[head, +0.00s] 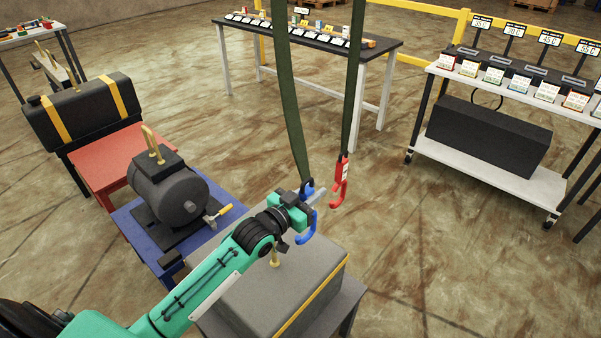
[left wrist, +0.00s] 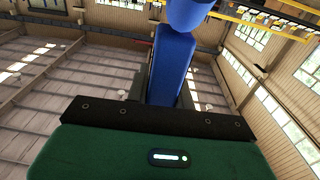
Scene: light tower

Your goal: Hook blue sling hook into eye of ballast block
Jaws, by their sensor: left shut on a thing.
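The blue sling hook (head: 308,225) hangs at the end of a dark green strap. My left gripper (head: 302,207) is shut on it; the blue body (left wrist: 172,62) also shows between the jaws in the left wrist view. The hook's curved end is below the gripper. The ballast block (head: 283,287) is a grey block on a stand, with a yellow stripe along its edge. Its brass eye (head: 275,257) stands on the top, lower and left of the blue hook and apart from it; my arm passes close by it. My right gripper is not in view.
A red sling hook (head: 339,184) hangs from a second strap, right of the blue one. A dark cylinder (head: 168,192) with a brass eye rests on a blue stand (head: 135,228). A black tank (head: 83,111) stands on a red table (head: 105,164). Open floor lies right.

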